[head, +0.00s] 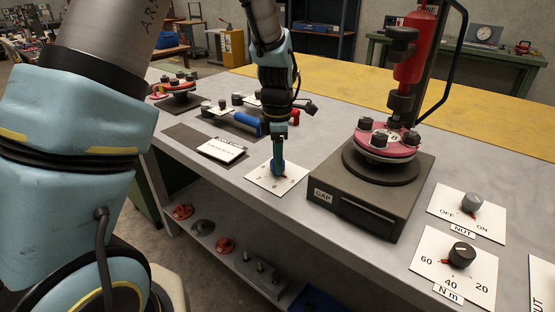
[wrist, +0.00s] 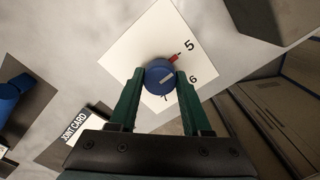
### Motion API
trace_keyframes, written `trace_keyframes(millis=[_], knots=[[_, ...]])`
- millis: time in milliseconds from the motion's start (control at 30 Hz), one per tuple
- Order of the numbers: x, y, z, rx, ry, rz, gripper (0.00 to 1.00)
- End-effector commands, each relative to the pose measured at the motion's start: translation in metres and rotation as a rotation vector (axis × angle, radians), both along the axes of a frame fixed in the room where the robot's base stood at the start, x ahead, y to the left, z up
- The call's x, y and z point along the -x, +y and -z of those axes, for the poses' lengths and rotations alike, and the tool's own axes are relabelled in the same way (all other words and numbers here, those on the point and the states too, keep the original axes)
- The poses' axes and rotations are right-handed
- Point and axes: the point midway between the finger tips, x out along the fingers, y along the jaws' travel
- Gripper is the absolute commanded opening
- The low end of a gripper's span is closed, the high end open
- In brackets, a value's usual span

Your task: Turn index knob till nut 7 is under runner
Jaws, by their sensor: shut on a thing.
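The index knob (wrist: 159,74) is blue with a light line on its top. It sits on a white plate (wrist: 130,50) printed with 5, 6 and 7, and its red pointer (wrist: 174,57) points at 5. My gripper (wrist: 160,78) is shut on the knob, a green finger on each side. In the head view my gripper (head: 278,163) reaches straight down to the plate (head: 262,183). The red flanged spool (head: 382,142) with dark nuts sits on a round base on the dark GAP box (head: 370,195). The red runner (head: 414,50) stands above it; which nut is under it is unclear.
To the right are a NUT switch (head: 472,203), its pointer between OFF and ON, and an N m dial (head: 461,255). A joint card (head: 222,149) lies left of my gripper. Blue-handled tools (head: 245,121) and another spool (head: 178,88) lie behind.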

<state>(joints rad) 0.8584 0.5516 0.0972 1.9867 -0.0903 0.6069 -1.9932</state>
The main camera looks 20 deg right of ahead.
Motion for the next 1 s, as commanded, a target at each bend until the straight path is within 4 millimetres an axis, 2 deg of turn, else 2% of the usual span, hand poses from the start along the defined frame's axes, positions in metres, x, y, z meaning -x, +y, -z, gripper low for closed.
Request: trace_keyframes(millis=[67,300,667,1000], knots=[[0.0001,0.0000,-0.0001,0.000,0.000,0.000,0.28],[0.0002,0.0000,-0.0002,0.000,0.000,0.000,0.01],[0.0002,0.0001,-0.0004,0.000,0.001,0.033,0.00],[0.0000,0.0001,-0.0006,-0.001,0.000,0.243,0.00]])
